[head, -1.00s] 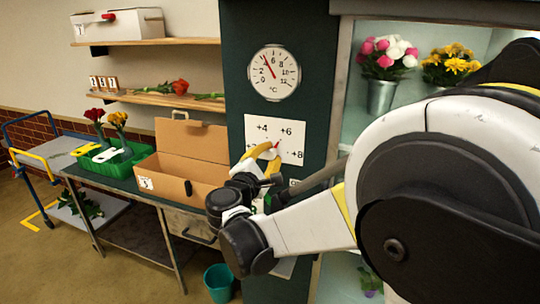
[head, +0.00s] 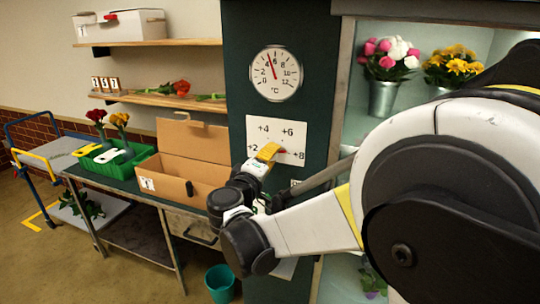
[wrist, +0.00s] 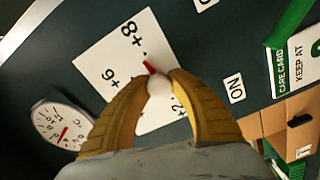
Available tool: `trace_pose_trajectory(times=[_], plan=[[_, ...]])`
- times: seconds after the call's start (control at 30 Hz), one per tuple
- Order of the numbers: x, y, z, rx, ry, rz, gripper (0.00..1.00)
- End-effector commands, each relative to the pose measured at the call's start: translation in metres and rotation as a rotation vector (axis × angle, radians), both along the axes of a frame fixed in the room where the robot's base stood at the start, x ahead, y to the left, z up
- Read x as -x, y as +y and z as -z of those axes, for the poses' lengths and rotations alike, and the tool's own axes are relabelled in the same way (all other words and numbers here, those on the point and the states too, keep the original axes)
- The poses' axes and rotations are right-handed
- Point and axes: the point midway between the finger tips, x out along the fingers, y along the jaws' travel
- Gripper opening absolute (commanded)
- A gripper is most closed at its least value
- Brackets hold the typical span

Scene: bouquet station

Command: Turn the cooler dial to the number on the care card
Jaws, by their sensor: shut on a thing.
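The dial (wrist: 159,86) is a white knob with a red pointer on a white plate (wrist: 98,55) marked +2, +4, +6 and +8. The plate also shows in the head view (head: 275,125). The red pointer points toward +8. My gripper (wrist: 165,82) has its yellow fingers shut on the knob, one on each side; it shows in the head view (head: 262,160). The care card (wrist: 292,60), with a green band, reads "KEEP AT" in the wrist view; its number is out of frame.
A round gauge (head: 275,73) in °C hangs above the plate, its red needle around 5. An "ON" label (wrist: 236,89) is beside the plate. An open cardboard box (head: 183,167) and green crate (head: 120,160) stand on the left bench. Flowers in the cooler are at right.

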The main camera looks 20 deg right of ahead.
Motion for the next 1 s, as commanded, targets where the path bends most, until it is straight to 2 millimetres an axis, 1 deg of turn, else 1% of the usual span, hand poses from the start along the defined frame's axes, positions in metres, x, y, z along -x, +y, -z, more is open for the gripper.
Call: trace_pose_trajectory(times=[0.2,0.4,0.97,1.0], plan=[[0.0005,0.0,0.0005,-0.101,-0.072,0.0,0.0],[0.0004,0.0001,0.0004,-0.152,-0.109,0.0,0.0],[0.0002,0.0003,0.0001,-0.172,-0.124,0.0,0.0],[0.0002,0.0003,0.0001,-0.172,-0.124,0.0,0.35]])
